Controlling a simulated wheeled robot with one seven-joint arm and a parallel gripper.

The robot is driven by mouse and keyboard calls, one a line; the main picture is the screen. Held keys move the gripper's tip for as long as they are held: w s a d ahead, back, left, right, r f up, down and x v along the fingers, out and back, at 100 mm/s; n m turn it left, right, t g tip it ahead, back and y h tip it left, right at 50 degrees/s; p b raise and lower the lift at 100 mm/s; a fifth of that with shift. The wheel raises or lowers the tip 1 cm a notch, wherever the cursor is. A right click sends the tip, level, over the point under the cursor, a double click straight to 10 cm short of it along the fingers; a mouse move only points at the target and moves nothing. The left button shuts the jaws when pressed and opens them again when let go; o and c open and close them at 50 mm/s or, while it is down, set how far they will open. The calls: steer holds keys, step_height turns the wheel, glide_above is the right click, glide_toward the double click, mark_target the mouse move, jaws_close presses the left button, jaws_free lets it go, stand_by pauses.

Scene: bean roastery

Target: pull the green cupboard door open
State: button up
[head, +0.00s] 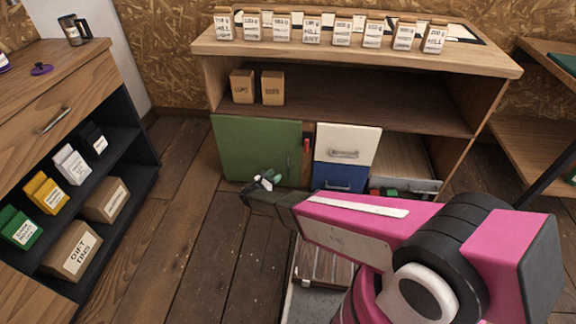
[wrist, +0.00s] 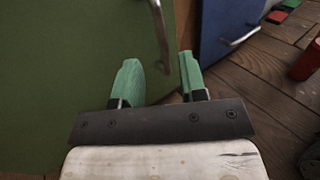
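The green cupboard door (head: 250,143) is at the lower left of the wooden counter unit and looks shut. In the wrist view the door (wrist: 70,70) fills the left side. Its upright metal bar handle (wrist: 160,30) runs down near the door's right edge. My gripper (head: 266,180) is low in front of the door in the head view. In the wrist view its two green fingers (wrist: 160,70) are apart, with the handle's lower end between the tips in the picture. I cannot tell whether they touch it. The handle is not clear in the head view.
Right of the green door are a white drawer (head: 346,143) and a blue front (head: 340,178) with a bar handle. A red object (wrist: 306,60) stands at the wrist view's right. Labelled bags (head: 311,28) line the counter top. A dark shelf unit (head: 125,150) stands left, with clear floor between.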

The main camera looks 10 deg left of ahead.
steer(key=x, duration=1)
steer(key=shift+w+d, duration=0.1)
steer(key=shift+w, duration=0.2)
jaws_close()
